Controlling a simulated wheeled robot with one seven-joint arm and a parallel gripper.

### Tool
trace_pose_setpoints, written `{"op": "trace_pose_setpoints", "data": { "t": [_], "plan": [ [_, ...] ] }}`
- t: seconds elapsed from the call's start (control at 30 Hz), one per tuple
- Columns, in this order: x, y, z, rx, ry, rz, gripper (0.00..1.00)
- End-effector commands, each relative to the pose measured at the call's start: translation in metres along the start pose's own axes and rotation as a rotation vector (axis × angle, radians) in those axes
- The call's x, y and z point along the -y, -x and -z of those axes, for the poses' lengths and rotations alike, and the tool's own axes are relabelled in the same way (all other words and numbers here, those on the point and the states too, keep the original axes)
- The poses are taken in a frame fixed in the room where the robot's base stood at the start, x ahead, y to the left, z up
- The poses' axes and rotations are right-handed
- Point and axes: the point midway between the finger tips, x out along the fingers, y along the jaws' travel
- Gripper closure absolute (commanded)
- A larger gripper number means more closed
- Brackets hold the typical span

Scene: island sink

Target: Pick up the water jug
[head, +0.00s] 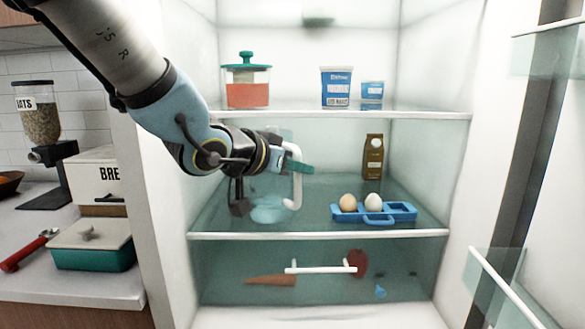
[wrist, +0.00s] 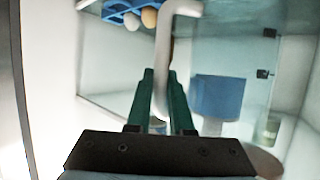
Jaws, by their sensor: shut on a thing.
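The water jug is clear, with a pale bluish base (head: 270,211) and a white handle (head: 297,190), on the fridge's middle shelf at the left. My gripper (head: 300,167) reaches in from the upper left and is shut on the upright part of the handle. In the wrist view the white handle (wrist: 164,45) runs between the two green fingers (wrist: 163,90). My arm covers part of the jug in the head view, and its clear body is hard to make out. I cannot tell whether its base touches the shelf.
A blue egg tray (head: 404,212) with two eggs and a brown carton (head: 373,157) stand to the right on the same shelf. The upper shelf (head: 420,115), with several containers, is above. The left fridge wall (head: 188,55) is close to my arm.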

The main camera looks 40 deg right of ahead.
Motion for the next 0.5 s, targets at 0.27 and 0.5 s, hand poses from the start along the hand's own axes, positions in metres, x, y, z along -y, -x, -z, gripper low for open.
{"op": "trace_pose_setpoints", "data": {
  "t": [0.27, 0.5],
  "plan": [
    [-0.031, 0.02, -0.008, -0.005, -0.005, -0.001, 1.0],
    [-0.054, 0.035, -0.014, -0.006, -0.006, -0.001, 1.0]
  ]
}}
